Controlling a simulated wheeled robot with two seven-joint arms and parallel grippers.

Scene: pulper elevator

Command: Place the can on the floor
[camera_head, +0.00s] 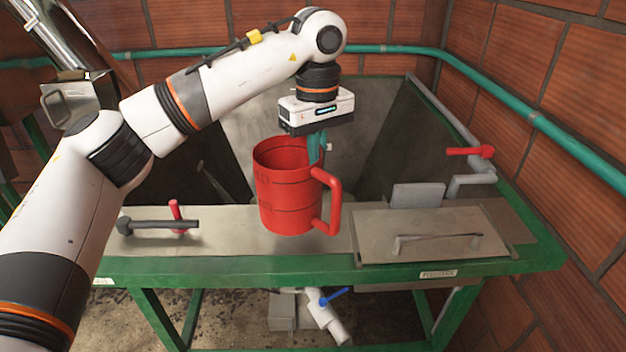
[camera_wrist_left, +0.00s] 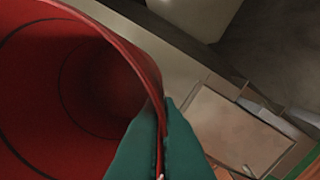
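The red can (camera_head: 285,195), a mug-like cylinder with a side handle, is in the middle of the head view, upright and seemingly just above the metal table top. My left gripper (camera_head: 318,148) comes down onto the right part of its rim. In the left wrist view the teal fingers (camera_wrist_left: 162,150) are shut on the can's rim, one on each side of the wall. The can's open inside (camera_wrist_left: 75,80) looks empty. The can's underside is hidden. My right gripper is not in view. The floor (camera_head: 240,315) shows under the table.
The green-framed table (camera_head: 230,270) crosses the view, with a lidded panel (camera_head: 430,235) at right. A black lever (camera_head: 160,224) and a red-handled lever (camera_head: 470,151) stick out. A pipe with a blue valve (camera_head: 328,298) sits below. Brick walls close in behind and right.

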